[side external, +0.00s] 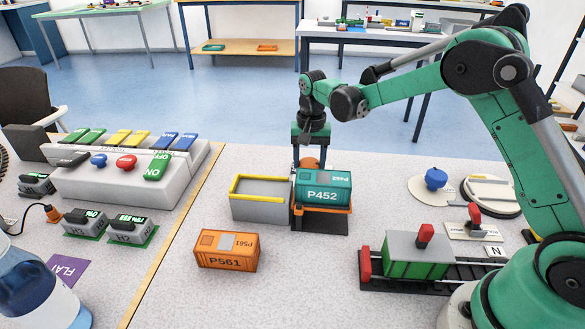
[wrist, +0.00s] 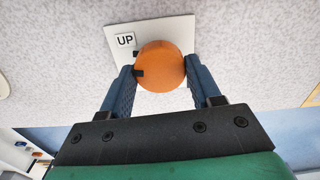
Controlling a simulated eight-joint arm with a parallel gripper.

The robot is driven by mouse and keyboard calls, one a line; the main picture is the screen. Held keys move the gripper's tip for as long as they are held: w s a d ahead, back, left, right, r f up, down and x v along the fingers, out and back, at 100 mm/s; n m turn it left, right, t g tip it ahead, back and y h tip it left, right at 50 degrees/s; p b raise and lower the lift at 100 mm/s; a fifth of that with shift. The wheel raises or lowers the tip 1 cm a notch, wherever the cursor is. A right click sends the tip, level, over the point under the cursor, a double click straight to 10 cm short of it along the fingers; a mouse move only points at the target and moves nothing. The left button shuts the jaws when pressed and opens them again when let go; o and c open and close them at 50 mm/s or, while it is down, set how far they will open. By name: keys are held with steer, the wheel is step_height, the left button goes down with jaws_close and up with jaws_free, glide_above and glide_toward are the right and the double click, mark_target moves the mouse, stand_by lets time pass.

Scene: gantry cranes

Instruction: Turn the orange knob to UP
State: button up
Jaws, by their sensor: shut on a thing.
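The orange knob (wrist: 160,62) sits on a white plate (wrist: 118,30) in the wrist view. A white UP label (wrist: 125,40) is on the plate at the knob's upper left, with a small dark tick (wrist: 136,54) near it. A dark mark (wrist: 139,73) on the knob lies at its left edge, a little below the tick. My gripper (wrist: 159,72) has one blue finger on each side of the knob and is shut on it. In the side external view, my gripper (side external: 309,150) points down over the knob (side external: 309,164), which is partly hidden behind a teal container.
The teal P452 container (side external: 324,188) stands close in front of the knob. A grey bin with a yellow rim (side external: 260,208) is just left. An orange P561 container (side external: 228,251) lies nearer. A green wagon (side external: 415,262) on rails is at right.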

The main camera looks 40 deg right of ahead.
mark_target(309, 162)
steer(key=m, duration=0.3)
steer(key=shift+m, duration=0.3)
stand_by(0.3)
steer(key=o, duration=1.3)
steer(key=shift+r, duration=2.85)
